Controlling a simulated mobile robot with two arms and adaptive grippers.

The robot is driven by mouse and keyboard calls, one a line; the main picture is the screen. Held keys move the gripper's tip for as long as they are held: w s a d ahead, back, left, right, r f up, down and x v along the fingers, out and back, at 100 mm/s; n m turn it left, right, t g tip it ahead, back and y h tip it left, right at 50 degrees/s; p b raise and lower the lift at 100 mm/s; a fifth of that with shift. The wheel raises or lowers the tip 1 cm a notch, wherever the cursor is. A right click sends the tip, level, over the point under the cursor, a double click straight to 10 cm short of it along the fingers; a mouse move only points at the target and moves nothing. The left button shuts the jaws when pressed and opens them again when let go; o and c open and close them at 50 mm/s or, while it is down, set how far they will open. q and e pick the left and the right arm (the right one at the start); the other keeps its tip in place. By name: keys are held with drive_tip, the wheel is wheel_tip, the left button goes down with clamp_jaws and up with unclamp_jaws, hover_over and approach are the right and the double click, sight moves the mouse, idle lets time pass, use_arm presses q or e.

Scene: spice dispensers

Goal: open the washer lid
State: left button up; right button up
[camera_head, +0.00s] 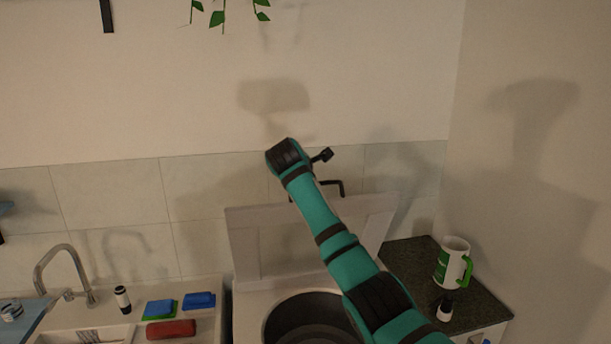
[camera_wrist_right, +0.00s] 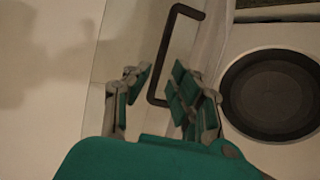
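The washer lid (camera_head: 265,245) stands raised at the back of the washer, in front of the tiled wall, and the round drum opening (camera_head: 290,312) is uncovered. The drum (camera_wrist_right: 275,95) also shows in the right wrist view. The lid's dark handle (camera_head: 338,184) sticks up at the lid's top edge, partly hidden by my right arm. In the right wrist view my right gripper (camera_wrist_right: 160,83) is open, with the handle (camera_wrist_right: 188,10) beyond and between its fingers; I cannot tell whether they touch. In the head view its fingers are hidden behind my wrist. My left gripper is not in view.
A sink counter at left has a faucet (camera_head: 48,258), a dark-and-white bottle (camera_head: 122,299), blue sponges (camera_head: 160,307) and a red item (camera_head: 171,329). A dark counter (camera_head: 405,257) at right holds a white-green mug (camera_head: 452,262) and a small shaker (camera_head: 445,309).

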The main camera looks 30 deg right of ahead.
drive_tip(key=v, duration=0.4)
drive_tip(key=shift+r, duration=0.1)
idle(0.3)
